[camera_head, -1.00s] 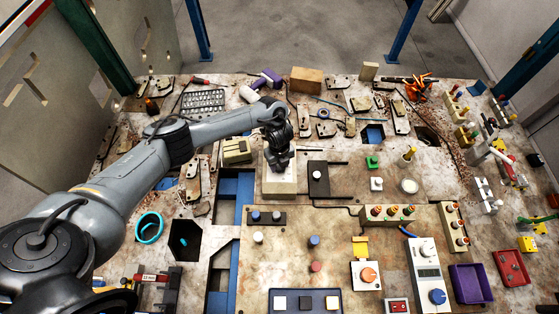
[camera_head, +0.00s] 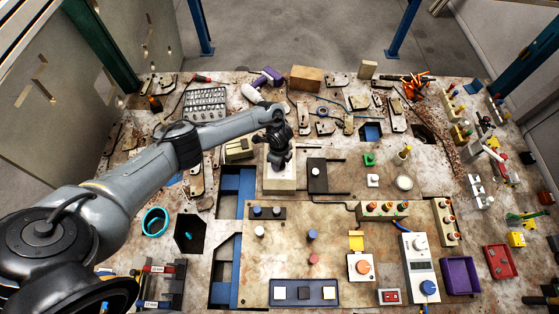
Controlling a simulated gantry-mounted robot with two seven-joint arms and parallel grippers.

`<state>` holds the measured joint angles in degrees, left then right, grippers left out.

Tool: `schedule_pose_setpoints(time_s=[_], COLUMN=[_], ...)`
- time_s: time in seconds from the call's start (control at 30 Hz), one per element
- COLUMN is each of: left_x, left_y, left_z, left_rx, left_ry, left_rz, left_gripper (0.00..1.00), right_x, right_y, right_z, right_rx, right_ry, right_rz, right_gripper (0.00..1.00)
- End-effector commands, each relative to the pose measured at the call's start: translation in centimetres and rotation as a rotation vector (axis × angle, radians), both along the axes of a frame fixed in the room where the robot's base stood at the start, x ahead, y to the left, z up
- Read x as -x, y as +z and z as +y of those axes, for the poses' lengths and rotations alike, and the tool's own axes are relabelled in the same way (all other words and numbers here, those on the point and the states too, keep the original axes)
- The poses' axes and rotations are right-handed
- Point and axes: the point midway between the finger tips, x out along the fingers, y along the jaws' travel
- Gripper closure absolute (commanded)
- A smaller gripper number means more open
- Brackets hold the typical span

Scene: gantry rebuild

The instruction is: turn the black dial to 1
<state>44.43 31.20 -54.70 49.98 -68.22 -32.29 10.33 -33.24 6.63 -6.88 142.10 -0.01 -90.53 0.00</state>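A cream box (camera_head: 281,184) stands near the middle of the table. My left gripper (camera_head: 279,166) points down at its top, from an arm that comes in from the left. The gripper covers much of the box's top. I cannot make out a black dial or a number scale there; a dial at that spot would be hidden behind the gripper. The fingers are dark and small, so I cannot tell whether they are open, shut or touching anything. My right gripper is not in view.
A black plate with a white knob (camera_head: 315,172) lies just right of the box. Blue-lined openings (camera_head: 232,190) are cut in the table to its left. A grey panel with a blue knob (camera_head: 428,287), a purple tray (camera_head: 459,276) and a red tray (camera_head: 500,262) stand at the front right.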

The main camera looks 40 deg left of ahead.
Motion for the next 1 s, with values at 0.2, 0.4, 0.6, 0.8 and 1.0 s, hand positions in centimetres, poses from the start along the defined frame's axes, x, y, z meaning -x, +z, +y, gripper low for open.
schedule_pose_setpoints(time_s=[0.2, 0.4, 0.6, 0.8, 1.0], left_x=[-0.04, -0.04, -0.04, -0.03, -0.11], left_y=[0.09, 0.09, 0.07, 0.05, 0.96], left_z=[0.00, 0.00, 0.00, 0.01, 0.00], left_rx=[0.001, 0.001, 0.001, 0.001, 0.002], left_ry=[0.007, 0.007, 0.007, 0.006, 0.007], left_rz=[0.000, 0.000, 0.000, 0.000, -0.002], left_gripper=[0.86, 0.54, 0.30, 0.30, 0.30], right_x=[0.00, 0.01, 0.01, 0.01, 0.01], right_y=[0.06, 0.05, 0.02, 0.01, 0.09], right_z=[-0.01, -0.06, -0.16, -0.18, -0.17], right_rx=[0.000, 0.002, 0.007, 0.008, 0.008], right_ry=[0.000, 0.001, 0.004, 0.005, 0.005], right_rz=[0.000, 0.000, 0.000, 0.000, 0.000], right_gripper=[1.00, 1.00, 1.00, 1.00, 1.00])
